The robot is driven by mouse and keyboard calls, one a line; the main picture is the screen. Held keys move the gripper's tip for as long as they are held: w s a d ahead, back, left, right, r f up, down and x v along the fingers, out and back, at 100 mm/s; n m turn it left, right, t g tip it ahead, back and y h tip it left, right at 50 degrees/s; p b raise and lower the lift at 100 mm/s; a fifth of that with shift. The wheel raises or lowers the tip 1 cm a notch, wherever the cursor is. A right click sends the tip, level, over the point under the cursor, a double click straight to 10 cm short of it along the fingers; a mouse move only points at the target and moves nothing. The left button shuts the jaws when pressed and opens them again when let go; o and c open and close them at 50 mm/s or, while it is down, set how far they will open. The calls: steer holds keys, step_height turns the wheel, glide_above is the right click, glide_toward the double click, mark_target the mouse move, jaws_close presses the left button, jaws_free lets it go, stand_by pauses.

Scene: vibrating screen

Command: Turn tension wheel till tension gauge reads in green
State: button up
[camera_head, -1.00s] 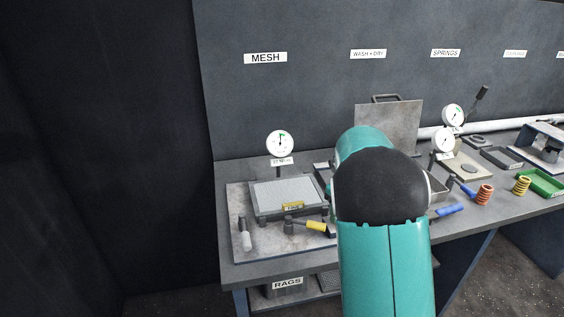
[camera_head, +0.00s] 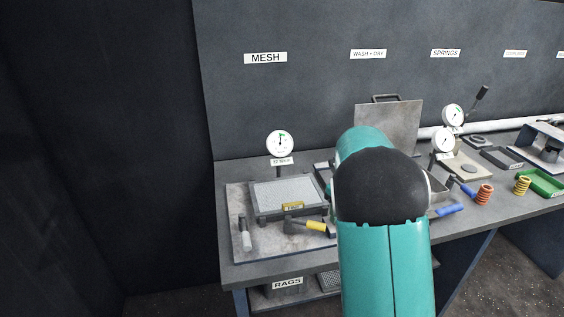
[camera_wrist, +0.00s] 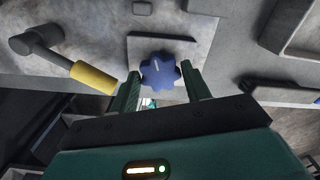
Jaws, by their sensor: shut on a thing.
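The tension wheel is a blue lobed knob (camera_wrist: 161,73) beside a grey plate edge in the wrist view. My gripper (camera_wrist: 163,88) is shut on it, with one finger on each side. My arm hides the wheel and the gripper in the head view. The tension gauge (camera_head: 280,144) is a white round dial on a short post behind the mesh frame (camera_head: 287,196), under the MESH sign. It has a green arc at its upper right. The needle seems to point roughly upward, but is too small to tell whether it is in the green. A small readout label (camera_head: 282,161) sits below.
A yellow-handled mallet (camera_wrist: 92,77) lies left of the wheel in the wrist view. A bin marked RAGS (camera_head: 287,284) is below the bench (camera_head: 270,270). Springs (camera_head: 485,194) and a green tray (camera_head: 546,182) stand at right.

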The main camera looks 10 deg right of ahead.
steer(key=o, duration=0.6)
steer(key=shift+c, duration=0.2)
steer(key=shift+r, duration=3.05)
steer(key=shift+o, duration=1.4)
steer(key=shift+r, duration=3)
